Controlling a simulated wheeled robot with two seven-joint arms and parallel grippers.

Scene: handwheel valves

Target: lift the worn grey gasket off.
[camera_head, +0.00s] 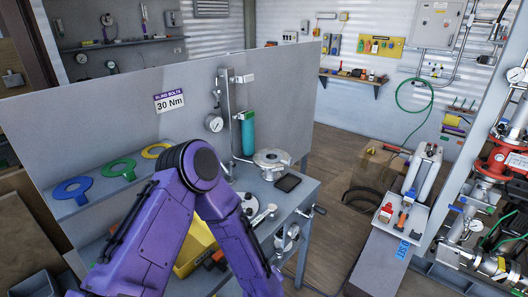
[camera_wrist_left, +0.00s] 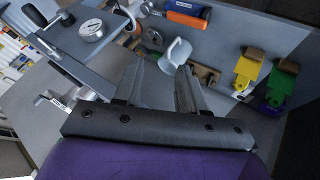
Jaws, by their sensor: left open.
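A round grey flanged part (camera_head: 271,158) sits on the bench beside a teal cylinder; I cannot tell a worn grey gasket apart on it. My right gripper is not in view.
The teal cylinder (camera_head: 248,134) and a gauge (camera_head: 213,123) are mounted at the grey panel (camera_head: 110,110). A dark flat tablet-like object (camera_head: 288,182) lies near the bench's right edge. A yellow bin (camera_head: 196,244) is partly hidden behind my arm. Red valve piping (camera_head: 505,160) stands at the right.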

